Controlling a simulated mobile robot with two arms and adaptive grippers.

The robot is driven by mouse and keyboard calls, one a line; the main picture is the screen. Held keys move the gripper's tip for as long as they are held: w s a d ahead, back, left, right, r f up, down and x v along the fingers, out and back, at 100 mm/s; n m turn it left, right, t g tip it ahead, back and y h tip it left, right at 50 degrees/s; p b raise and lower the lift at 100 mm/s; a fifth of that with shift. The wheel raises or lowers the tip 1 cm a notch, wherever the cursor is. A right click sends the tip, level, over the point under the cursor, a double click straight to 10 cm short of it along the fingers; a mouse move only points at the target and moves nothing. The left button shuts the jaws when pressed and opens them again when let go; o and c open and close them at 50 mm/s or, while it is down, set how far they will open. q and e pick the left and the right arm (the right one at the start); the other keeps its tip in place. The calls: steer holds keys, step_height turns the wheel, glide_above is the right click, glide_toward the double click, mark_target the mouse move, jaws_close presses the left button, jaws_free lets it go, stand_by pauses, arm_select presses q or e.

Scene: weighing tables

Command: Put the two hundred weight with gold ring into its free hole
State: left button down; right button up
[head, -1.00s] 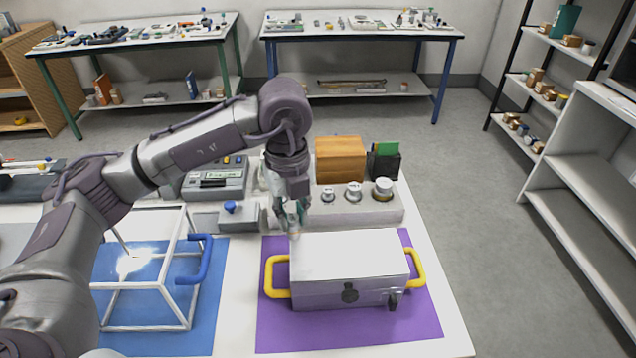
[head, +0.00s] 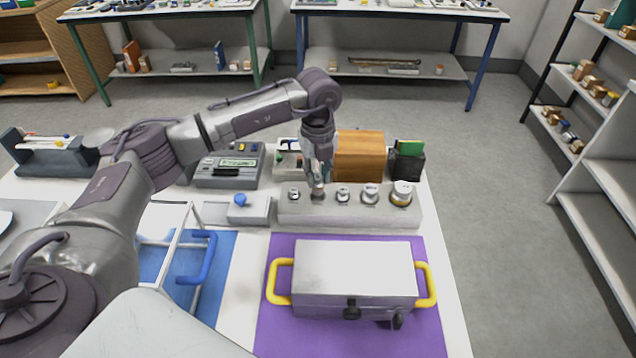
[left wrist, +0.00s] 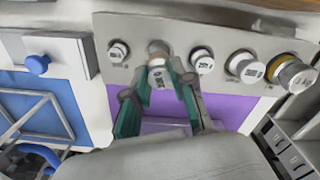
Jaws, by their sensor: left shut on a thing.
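My left gripper (head: 318,184) points down at the grey weight block (head: 350,213), at the second position from the left. It is shut on a small weight (left wrist: 158,76) with a pale label and a tan band; I cannot read the label surely. This weight is at the block, but the fingers hide whether it is seated in a hole. A large weight with a gold ring (head: 401,194) stands upright at the block's right end, also in the left wrist view (left wrist: 295,75). My right gripper is not in view.
Other silver weights stand beside the held one, to its left (head: 294,194) and right (head: 343,195). A grey case (head: 353,275) with yellow handles lies on a purple mat (head: 290,335). A wooden box (head: 359,155) and dark holder (head: 407,164) stand behind the block.

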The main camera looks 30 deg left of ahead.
mark_target(318, 179)
arm_select(q)
steer(key=shift+w+a+f, duration=0.1)
steer(key=shift+f, duration=0.15)
step_height(318, 179, down, 3)
steer(key=shift+f+p, duration=0.1)
steer(key=shift+p, duration=0.45)
steer(key=shift+f, duration=0.4)
steer(key=c, duration=1)
jaws_free()
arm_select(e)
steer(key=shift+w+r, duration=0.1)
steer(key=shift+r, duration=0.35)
